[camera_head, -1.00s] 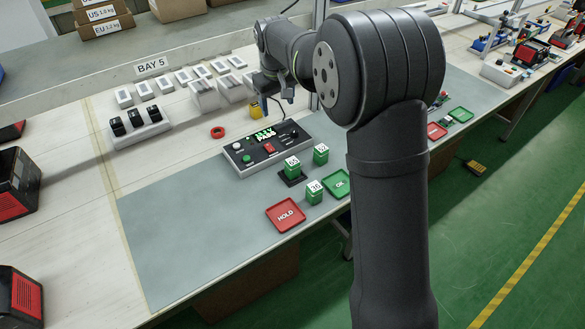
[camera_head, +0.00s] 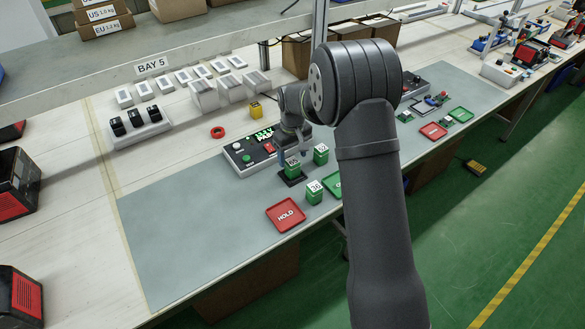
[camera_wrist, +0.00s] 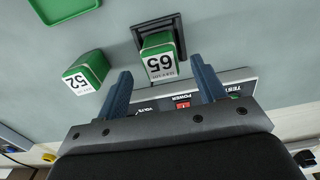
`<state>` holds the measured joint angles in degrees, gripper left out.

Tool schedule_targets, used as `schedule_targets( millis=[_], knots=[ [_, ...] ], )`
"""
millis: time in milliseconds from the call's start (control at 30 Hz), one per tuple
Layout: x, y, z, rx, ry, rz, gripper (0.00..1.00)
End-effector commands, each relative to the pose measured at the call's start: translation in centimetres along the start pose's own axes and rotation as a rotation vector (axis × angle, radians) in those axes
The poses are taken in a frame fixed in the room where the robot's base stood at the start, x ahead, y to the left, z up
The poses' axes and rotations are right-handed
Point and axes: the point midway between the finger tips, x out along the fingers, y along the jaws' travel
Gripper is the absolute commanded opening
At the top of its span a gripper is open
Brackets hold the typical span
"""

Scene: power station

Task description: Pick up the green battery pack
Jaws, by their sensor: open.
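Three green battery packs with white number labels stand on the grey mat. The pack labelled 65 (camera_wrist: 159,58) sits in a black square holder (camera_wrist: 174,24); it also shows in the head view (camera_head: 292,169). The pack labelled 52 (camera_wrist: 87,70) stands to its left in the wrist view and also shows in the head view (camera_head: 321,155). A third pack (camera_head: 314,194) stands nearer the red tray. My gripper (camera_wrist: 161,74) is open and empty, its blue fingers either side of pack 65 in the wrist view, not visibly touching it. In the head view a blue finger shows just behind that pack.
A test console (camera_head: 241,154) with a green display lies behind the packs. A red HOLD tray (camera_head: 286,215) lies in front; a green tray (camera_wrist: 60,8) is partly hidden by my arm in the head view. The mat's left part is clear.

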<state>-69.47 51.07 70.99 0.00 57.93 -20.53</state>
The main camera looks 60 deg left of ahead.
Motion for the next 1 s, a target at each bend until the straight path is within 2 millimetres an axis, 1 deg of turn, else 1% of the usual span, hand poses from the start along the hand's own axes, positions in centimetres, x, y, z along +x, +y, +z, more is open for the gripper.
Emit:
schedule_targets(
  millis=[133,333,433,600,667,700,867,900,1000],
  knots=[
    [1.4,-0.1,0.1,0.000,-0.003,-0.001,0.64],
    [4.4,-0.1,0.1,0.000,-0.002,-0.001,0.64],
    [5.1,-0.1,0.1,0.000,-0.001,0.000,0.64],
    [5.1,-0.1,0.1,0.000,0.000,0.000,0.64],
    [5.1,-0.1,0.1,0.000,0.000,0.000,0.54],
    [5.1,-0.1,0.1,0.000,0.000,0.000,0.46],
    [5.1,-0.1,0.1,0.000,0.000,0.000,0.15],
    [5.0,-0.1,0.1,0.000,0.000,0.000,0.10],
    [5.0,-0.1,0.1,0.000,0.000,0.000,0.10]
  ],
)
